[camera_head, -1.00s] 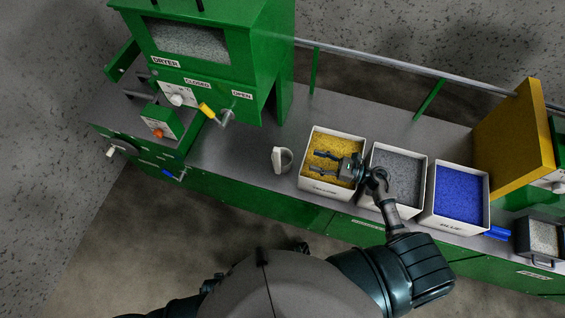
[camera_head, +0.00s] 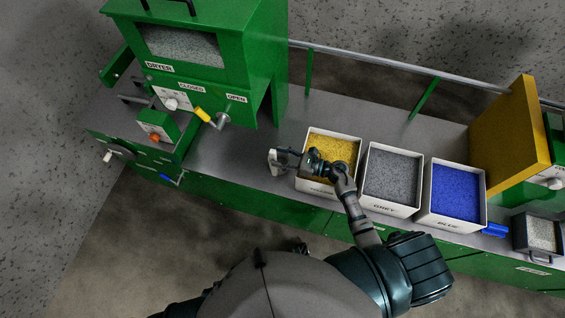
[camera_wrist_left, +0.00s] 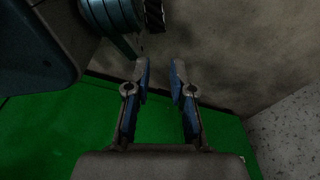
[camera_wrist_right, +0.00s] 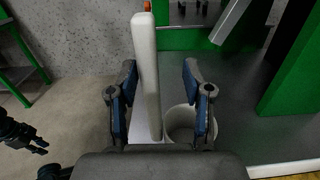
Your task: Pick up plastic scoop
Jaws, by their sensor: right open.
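The white plastic scoop (camera_head: 273,161) stands on the grey counter, just left of the yellow bin. In the right wrist view its upright handle (camera_wrist_right: 147,80) and round cup (camera_wrist_right: 182,122) show. My right gripper (camera_head: 281,158) is open at the scoop, its fingers pointing left. In the right wrist view the handle appears between the open fingers (camera_wrist_right: 160,80), nearer the left one; I cannot tell whether they touch. My left gripper (camera_wrist_left: 160,75) is open and empty in the left wrist view, with green panelling and floor behind it.
The yellow-filled bin (camera_head: 299,183) is under my right wrist. A grey-filled bin (camera_head: 390,209) and a blue-filled bin (camera_head: 452,222) stand to its right. The green dryer (camera_head: 255,60) is at the back left. The counter (camera_head: 225,160) left of the scoop is clear.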

